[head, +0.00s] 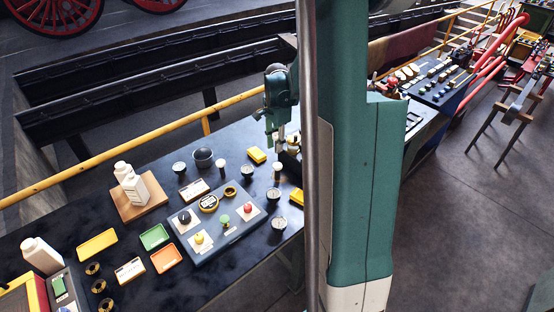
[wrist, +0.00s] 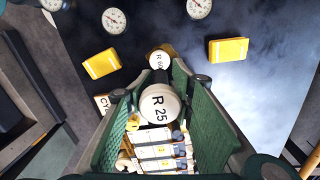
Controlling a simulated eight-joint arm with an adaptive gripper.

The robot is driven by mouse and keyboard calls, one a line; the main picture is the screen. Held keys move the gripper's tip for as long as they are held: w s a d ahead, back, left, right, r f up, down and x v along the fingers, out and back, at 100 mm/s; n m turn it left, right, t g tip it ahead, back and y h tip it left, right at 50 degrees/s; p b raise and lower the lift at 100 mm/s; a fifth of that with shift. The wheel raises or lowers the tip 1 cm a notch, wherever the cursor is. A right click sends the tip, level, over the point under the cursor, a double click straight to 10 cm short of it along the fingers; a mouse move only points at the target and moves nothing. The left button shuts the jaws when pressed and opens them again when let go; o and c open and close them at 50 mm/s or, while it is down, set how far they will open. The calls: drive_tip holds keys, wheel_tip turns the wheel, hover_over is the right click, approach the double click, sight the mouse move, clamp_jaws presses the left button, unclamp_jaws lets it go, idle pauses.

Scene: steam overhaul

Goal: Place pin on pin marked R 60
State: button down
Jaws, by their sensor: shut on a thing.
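My gripper (wrist: 158,100) is shut on a pin marked R 25 (wrist: 158,103), which has a white round top and sits between the green finger pads. In the head view my gripper (head: 278,143) hangs over the dark table's far right part. A white-topped pin (head: 277,170), likely R 60, stands just below it there. I cannot tell whether the two pins touch.
Yellow boxes (wrist: 102,63) (wrist: 228,50) flank the R 60 pin. Dial gauges (wrist: 114,20) (wrist: 199,8) lie beyond. A grey panel (head: 218,223) with coloured knobs and a white bottle (head: 140,186) on a wooden board stand further left. A yellow rail (head: 130,150) runs along the table's back.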

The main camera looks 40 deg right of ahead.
sight(277, 135)
drive_tip(key=shift+f, duration=1.6)
drive_tip(key=shift+f, duration=0.1)
drive_tip(key=shift+f, duration=2)
drive_tip(key=shift+f, duration=0.2)
drive_tip(key=c, duration=1.9)
unclamp_jaws()
drive_tip(key=shift+c, duration=0.2)
drive_tip(key=shift+r, duration=0.25)
drive_tip(key=shift+r, duration=6)
